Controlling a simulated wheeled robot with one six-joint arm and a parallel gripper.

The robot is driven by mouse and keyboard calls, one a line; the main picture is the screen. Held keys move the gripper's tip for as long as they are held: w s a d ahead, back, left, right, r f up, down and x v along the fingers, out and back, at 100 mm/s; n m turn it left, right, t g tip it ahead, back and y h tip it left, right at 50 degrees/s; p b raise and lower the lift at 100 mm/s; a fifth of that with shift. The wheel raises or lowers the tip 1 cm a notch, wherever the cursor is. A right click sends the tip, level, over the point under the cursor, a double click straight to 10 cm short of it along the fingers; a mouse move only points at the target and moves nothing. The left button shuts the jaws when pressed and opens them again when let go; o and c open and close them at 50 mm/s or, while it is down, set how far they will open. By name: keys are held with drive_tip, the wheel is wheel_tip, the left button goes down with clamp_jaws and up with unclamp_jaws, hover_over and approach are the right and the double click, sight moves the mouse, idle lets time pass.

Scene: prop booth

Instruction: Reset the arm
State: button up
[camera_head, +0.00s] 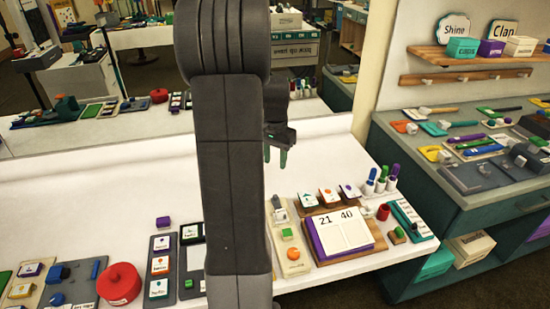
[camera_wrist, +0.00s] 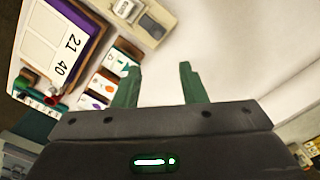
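My gripper (camera_wrist: 158,85) shows in the wrist view with its two green fingers spread apart and nothing between them. In the head view my gripper (camera_head: 275,157) hangs above the white table (camera_head: 110,185), behind and to the right of my dark arm. My arm stands upright through the middle of the head view and hides part of the table. The flip board with 21 and 40 (camera_head: 343,230) lies on the table, right of my arm. It also shows at the upper left of the wrist view (camera_wrist: 50,40).
A red round container (camera_head: 119,283) stands at the table's front left. Small labelled blocks and trays line the front edge. Upright markers (camera_head: 382,180) stand at the right. The middle and back of the table are clear. A teal cabinet (camera_head: 470,215) stands at the right.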

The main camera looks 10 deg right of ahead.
sight(276, 202)
wheel_tip(276, 202, down, 14)
drive_tip(key=shift+s+f+p, duration=0.1)
drive_tip(key=shift+p, duration=0.45)
drive_tip(key=shift+s, duration=0.75)
